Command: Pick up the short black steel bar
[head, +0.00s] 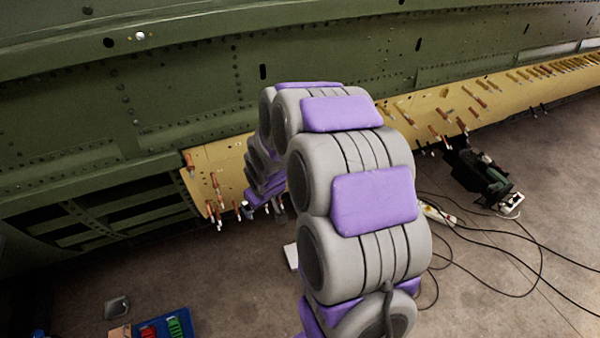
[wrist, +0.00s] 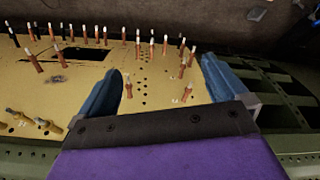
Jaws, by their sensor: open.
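I cannot make out the short black steel bar for certain. A dark oblong patch (wrist: 88,54) lies on the panel left of the left finger, but I cannot tell whether it is a bar or an opening. In the head view my arm reaches to the panel's left end (head: 228,163) and hides part of it; the gripper is mostly hidden behind the arm.
The green fuselage wall (head: 190,85) runs behind the panel. Copper-coloured pins (wrist: 184,67) stand close to the fingers. On the floor are a blue tray (head: 185,318), a small metal dish (head: 117,308), black cables (head: 540,262) and a dark tool (head: 478,172).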

